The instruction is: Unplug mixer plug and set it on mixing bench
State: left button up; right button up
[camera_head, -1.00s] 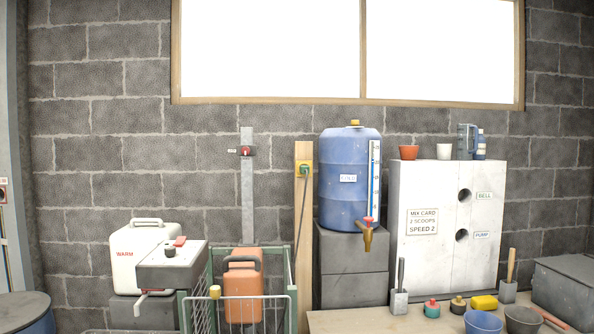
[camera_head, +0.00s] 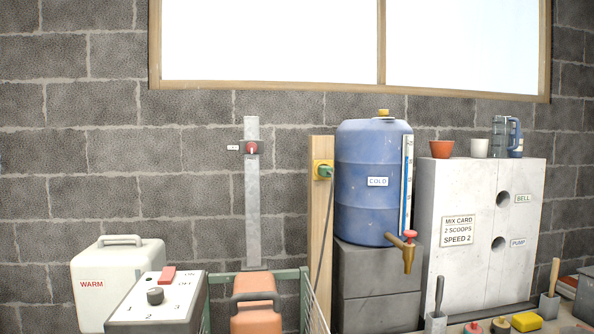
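A dark cable (camera_head: 322,240) runs down from the plug along the post. The control box (camera_head: 155,305) at the lower left has a red switch marked ON and OFF and a dial marked 1, 2, 3. An orange body with a dark handle (camera_head: 256,305) stands beside it inside a green frame. Neither of my grippers is in view.
A blue COLD barrel (camera_head: 372,200) with a tap stands on grey blocks right of the post. A white cabinet (camera_head: 475,270) with two holes is further right. A WARM container (camera_head: 115,270) is at the left. Several small items line the bottom right edge. A red switch (camera_head: 251,148) is on a metal strip.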

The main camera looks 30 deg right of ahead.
aim_at(325, 172)
jog(key=z, duration=0.35)
jog(key=i, duration=0.8)
jog(key=z, duration=0.4)
